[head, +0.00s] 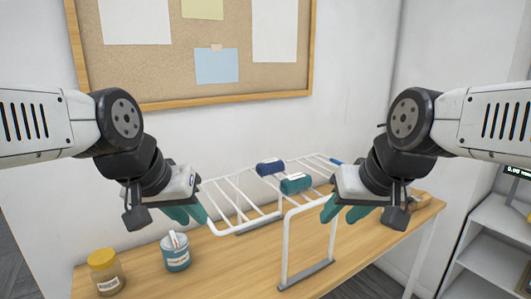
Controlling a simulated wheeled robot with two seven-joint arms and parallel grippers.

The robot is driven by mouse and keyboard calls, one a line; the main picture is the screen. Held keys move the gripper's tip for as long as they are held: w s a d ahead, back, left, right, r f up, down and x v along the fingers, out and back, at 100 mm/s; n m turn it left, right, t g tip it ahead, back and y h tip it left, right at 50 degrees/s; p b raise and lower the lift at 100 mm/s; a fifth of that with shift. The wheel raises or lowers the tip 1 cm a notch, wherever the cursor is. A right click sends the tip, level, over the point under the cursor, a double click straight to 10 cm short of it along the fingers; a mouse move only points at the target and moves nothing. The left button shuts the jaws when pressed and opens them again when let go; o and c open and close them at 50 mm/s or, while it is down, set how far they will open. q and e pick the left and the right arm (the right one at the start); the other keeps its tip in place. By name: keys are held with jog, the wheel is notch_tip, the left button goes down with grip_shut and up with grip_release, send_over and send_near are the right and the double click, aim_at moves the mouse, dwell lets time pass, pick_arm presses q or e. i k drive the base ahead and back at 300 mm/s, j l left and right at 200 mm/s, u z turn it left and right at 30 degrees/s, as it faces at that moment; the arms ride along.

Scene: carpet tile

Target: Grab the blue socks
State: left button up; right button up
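A dark blue rolled bundle (270,167), which looks like the blue socks, lies on top of a white wire rack (238,203) on the table. A teal bundle (296,183) lies just in front and to the right of it on the same rack. My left gripper (187,214) has teal fingers and hangs left of the rack, apart from both bundles; it looks open and empty. My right gripper (343,212) hangs over the rack's right side, right of the teal bundle; it looks open and empty. It hides part of the rack.
A yellow jar (104,273) and a teal can (175,252) stand at the table's left front. The wooden table (235,267) is bare between the can and rack. A corkboard (150,75) hangs behind. Grey shelves (492,250) stand at right. A small blue item (337,161) shows at the rack's far end.

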aim_at(273, 165)
jog(key=i+l+u, duration=0.1)
jog(key=u, duration=0.3)
jog(key=l+u, duration=0.4)
jog(key=i+l+u, duration=0.1)
jog(key=l+u, duration=0.15)
jog(key=u, duration=0.15)
